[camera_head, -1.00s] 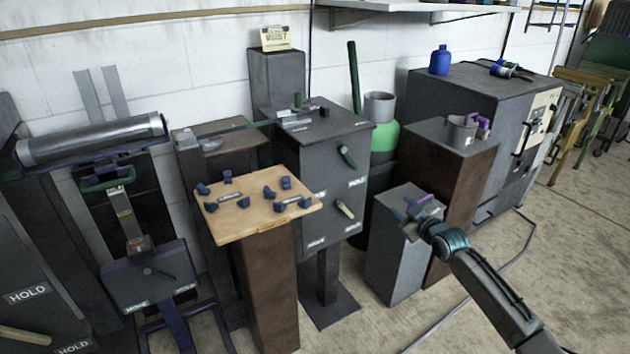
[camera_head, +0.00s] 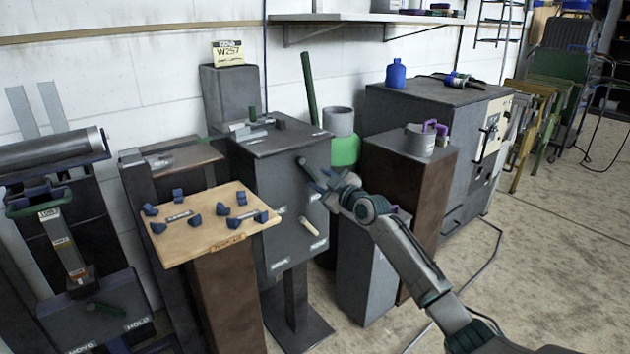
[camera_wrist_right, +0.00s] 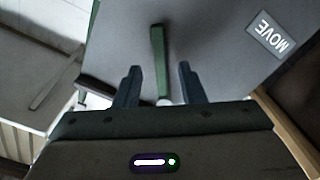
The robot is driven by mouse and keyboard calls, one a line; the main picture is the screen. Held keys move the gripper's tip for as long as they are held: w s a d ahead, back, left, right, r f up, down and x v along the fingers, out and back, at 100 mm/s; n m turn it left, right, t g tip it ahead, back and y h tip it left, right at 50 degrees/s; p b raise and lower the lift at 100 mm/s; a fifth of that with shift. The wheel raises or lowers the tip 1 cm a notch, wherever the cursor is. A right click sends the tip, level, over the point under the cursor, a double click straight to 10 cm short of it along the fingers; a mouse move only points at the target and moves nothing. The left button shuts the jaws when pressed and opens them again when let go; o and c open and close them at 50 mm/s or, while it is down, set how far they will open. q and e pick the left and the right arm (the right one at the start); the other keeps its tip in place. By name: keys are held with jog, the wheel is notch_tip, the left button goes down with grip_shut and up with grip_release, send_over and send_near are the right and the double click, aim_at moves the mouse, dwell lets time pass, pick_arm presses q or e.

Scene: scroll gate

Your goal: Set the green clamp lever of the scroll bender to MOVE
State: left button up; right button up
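The scroll bender, a grey box on a post (camera_head: 262,215), stands in the middle of the head view. My right gripper (camera_head: 322,187) is at the lever's lower end. In the right wrist view the green lever (camera_wrist_right: 159,62) lies between the two fingers of the right gripper (camera_wrist_right: 160,85), with gaps on both sides. The gripper is open. A MOVE label (camera_wrist_right: 270,36) shows upside down, off to one side of the lever. My left gripper is not in view.
A wooden-coloured lever (camera_head: 309,226) sits lower on the same face. A wooden board (camera_head: 190,245) with several blue blocks stands to the left. A grey pedestal (camera_head: 360,285) and a brown pedestal with a mug (camera_head: 420,140) stand close on the right. Open floor lies further right.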

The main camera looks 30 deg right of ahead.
aim_at(312, 175)
jog(key=shift+w+a, duration=0.1)
jog(key=shift+w, duration=1.55)
grip_shut()
